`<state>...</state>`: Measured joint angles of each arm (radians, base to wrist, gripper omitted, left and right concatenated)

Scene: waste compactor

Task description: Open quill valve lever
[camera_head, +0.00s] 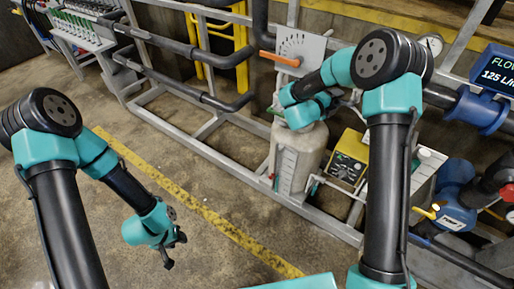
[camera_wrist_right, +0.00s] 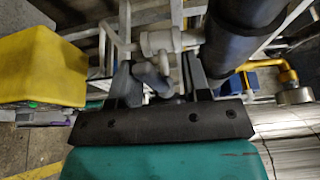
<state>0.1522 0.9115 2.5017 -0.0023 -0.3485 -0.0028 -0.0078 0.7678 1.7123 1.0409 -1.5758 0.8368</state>
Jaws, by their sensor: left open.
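My right gripper (camera_head: 342,98) is beside the top of a pale tank, partly hidden by its own arm. In the right wrist view its two dark fingers (camera_wrist_right: 160,85) are apart. A grey fitting with a rounded, lever-like part (camera_wrist_right: 153,72) shows between or just beyond them; I cannot tell whether they touch it. I cannot tell for certain whether this part is the quill valve lever. An orange lever (camera_head: 280,59) lies across a pale dial plate (camera_head: 301,46), left of my right gripper. My left gripper (camera_head: 174,253) is open and empty, above the floor.
The pale tank (camera_head: 299,160) stands inside a grey pipe frame. A yellow box (camera_head: 348,157) is right of it, also close in the right wrist view (camera_wrist_right: 40,68). A blue pump (camera_head: 455,198) and flow display (camera_head: 496,75) are at right. The left floor is clear.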

